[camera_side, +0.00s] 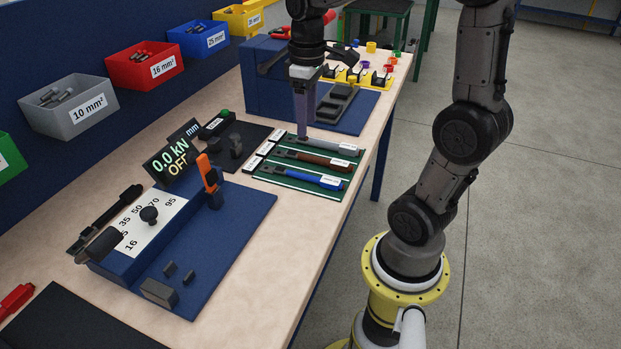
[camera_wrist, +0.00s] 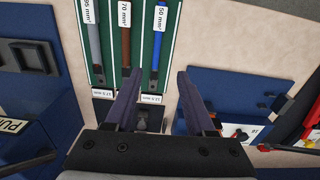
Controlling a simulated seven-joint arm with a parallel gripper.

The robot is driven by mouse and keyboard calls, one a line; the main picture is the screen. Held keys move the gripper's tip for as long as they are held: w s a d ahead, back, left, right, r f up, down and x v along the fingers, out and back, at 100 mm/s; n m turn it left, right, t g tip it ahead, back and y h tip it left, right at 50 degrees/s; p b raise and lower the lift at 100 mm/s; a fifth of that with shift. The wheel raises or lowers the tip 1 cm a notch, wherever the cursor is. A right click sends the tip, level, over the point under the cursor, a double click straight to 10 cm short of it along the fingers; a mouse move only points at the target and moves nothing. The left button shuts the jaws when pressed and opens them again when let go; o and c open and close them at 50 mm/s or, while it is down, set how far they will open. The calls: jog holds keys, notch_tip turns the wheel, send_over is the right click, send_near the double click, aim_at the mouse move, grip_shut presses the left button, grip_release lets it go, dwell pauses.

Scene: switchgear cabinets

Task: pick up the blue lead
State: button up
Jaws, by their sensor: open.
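The blue lead (camera_side: 317,178) lies on the green tray (camera_side: 298,187), nearest the front of the three leads there. It has a white label, which reads 50 mm² in the wrist view (camera_wrist: 156,55). My gripper (camera_side: 303,137) is open and empty, pointing down above the tray. In the wrist view the end of the blue lead shows between my two fingertips (camera_wrist: 159,74), with space on both sides. I cannot tell the exact height of the fingers above it.
A brown lead (camera_side: 314,158) and a grey lead (camera_side: 335,146) lie parallel beside the blue one. A blue press with an orange lever (camera_side: 207,174) stands to the left. A blue fixture (camera_side: 355,115) stands behind. Coloured bins (camera_side: 145,65) line the wall.

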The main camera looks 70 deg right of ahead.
aim_at(310, 176)
jog(key=f, duration=1.4)
jog(key=shift+s+d+f, duration=0.25)
jog(key=shift+d, duration=0.15)
grip_shut()
jog(key=shift+r, duration=0.1)
dwell(0.8)
